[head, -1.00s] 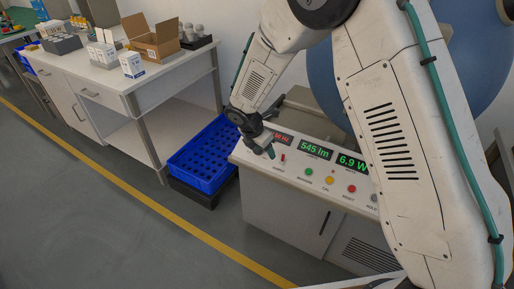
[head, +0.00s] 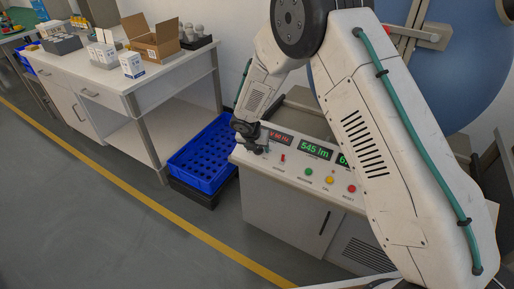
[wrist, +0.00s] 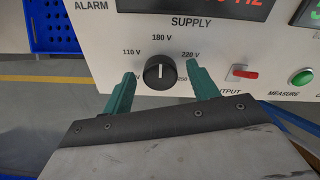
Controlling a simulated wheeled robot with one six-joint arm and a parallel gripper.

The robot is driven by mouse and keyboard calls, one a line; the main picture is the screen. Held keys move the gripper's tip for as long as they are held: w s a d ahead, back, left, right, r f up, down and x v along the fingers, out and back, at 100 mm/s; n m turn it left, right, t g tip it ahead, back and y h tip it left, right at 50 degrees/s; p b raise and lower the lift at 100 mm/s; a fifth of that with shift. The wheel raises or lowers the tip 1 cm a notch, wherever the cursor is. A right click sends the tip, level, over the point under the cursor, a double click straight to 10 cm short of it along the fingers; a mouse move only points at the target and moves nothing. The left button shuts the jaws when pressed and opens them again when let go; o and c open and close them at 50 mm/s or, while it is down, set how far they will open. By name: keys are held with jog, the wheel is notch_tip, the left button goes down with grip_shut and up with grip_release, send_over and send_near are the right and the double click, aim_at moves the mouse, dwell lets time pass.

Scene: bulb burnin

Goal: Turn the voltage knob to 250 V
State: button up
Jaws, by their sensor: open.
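The voltage knob (wrist: 160,72) is a round black dial on the white panel under the word SUPPLY. Its white mark stands about upright, in line with 180 V. The labels 110 V, 180 V and 220 V are readable; a lower-right label is partly covered by a finger. My gripper (wrist: 159,69) is open, with one teal finger on each side of the knob and a visible gap to it in the wrist view. Whether the tips reach the knob's depth I cannot tell. In the head view my gripper (head: 255,145) is over the panel's left end and hides the knob.
A red switch (wrist: 242,73) and a green button (wrist: 302,77) sit right of the knob. The panel has displays (head: 315,150) above. A blue crate (head: 203,160) stands left of the bench, beside a white table (head: 100,70) with boxes. The floor in front is clear.

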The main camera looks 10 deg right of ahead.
jog(key=shift+f, duration=0.15)
jog(key=c, duration=1)
